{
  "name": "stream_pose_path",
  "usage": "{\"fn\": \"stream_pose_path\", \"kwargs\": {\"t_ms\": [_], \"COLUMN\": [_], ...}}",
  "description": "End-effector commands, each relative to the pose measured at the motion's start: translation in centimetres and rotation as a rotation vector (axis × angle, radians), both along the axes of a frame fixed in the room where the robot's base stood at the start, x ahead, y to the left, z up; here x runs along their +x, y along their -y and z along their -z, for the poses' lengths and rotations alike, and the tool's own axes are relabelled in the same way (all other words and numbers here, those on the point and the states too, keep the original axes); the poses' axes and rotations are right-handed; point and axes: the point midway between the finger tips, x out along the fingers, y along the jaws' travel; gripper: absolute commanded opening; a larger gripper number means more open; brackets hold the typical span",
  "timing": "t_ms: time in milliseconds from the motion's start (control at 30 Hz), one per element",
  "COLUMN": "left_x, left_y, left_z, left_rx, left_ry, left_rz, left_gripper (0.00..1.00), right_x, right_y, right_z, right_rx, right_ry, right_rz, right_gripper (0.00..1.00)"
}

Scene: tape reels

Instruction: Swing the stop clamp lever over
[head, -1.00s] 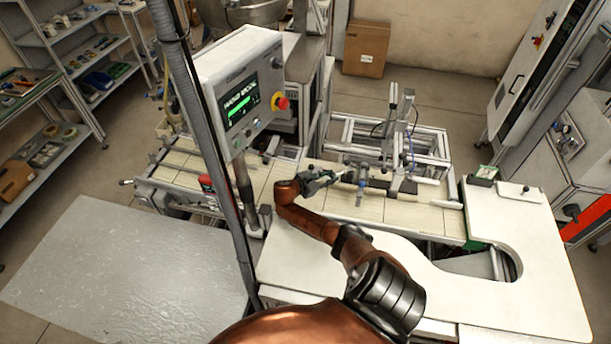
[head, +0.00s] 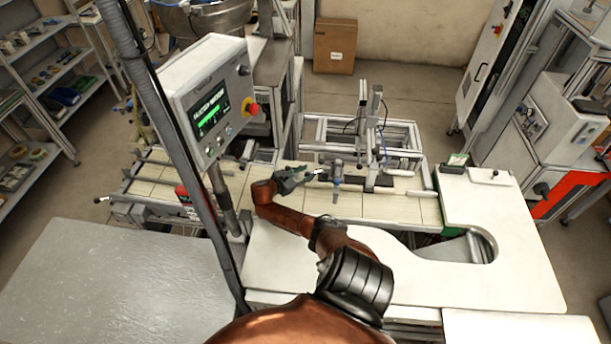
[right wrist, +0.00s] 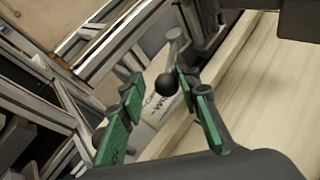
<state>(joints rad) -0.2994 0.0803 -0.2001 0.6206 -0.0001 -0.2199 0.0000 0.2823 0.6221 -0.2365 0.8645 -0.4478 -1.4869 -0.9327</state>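The clamp lever shows in the right wrist view as a grey arm ending in a black ball knob (right wrist: 167,84). My right gripper (right wrist: 160,88) is open, its two green-padded fingers on either side of the knob in the picture. A gap shows on both sides, and I cannot tell how far the knob lies in depth. In the head view my right gripper (head: 308,176) is over the pale conveyor (head: 390,206), just left of a small upright fixture with a blue-grey body (head: 337,178). The lever is too small to make out there. My left gripper is not in view.
A control panel with a green-lit screen (head: 211,115) and red stop button stands left of my right arm. An aluminium frame (head: 405,135) stands behind the conveyor. A white curved worktop (head: 510,240) lies at right. A cardboard box (head: 335,45) stands on the floor behind.

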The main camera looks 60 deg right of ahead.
Motion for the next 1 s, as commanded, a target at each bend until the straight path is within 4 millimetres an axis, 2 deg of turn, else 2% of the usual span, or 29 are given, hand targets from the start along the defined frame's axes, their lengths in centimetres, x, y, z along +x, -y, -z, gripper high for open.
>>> {"fn": "stream_pose_path", "kwargs": {"t_ms": [533,1000], "left_x": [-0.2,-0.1], "left_y": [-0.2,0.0], "left_z": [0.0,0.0], "left_rx": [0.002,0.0], "left_ry": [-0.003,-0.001], "left_rz": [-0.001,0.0], "left_gripper": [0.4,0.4], "right_x": [0.1,1.7], "right_y": [-0.6,-6.4], "right_z": [0.2,-2.3], "right_rx": [0.006,0.005], "right_ry": [-0.003,-0.002], "right_rz": [-0.001,-0.002], "right_gripper": [0.28,0.28]}}
